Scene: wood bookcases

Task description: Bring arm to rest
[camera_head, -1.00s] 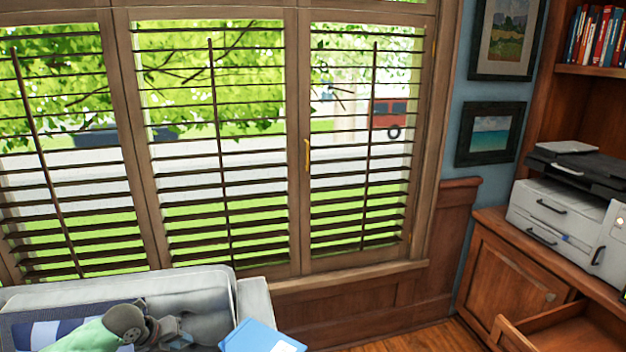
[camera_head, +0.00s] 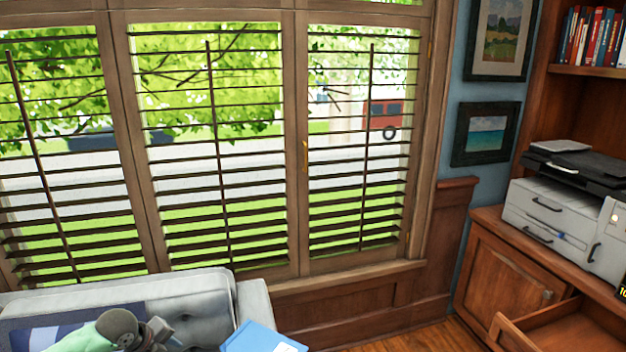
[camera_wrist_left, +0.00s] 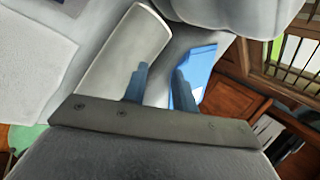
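My left arm comes in at the bottom left of the head view, over the grey sofa (camera_head: 195,298). Its left gripper (camera_head: 168,336) is small there and partly cut off by the lower edge. In the left wrist view the two blue-grey fingers of the left gripper (camera_wrist_left: 161,84) stand apart with nothing between them. The sofa's grey upholstery and a blue book or folder (camera_wrist_left: 203,72) lie beyond the fingers. My right gripper is in neither view.
Shuttered windows (camera_head: 215,150) fill the back. At right, a wooden cabinet (camera_head: 505,280) with an open drawer (camera_head: 560,335) carries a printer (camera_head: 560,225). Some wooden floor shows between sofa and cabinet.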

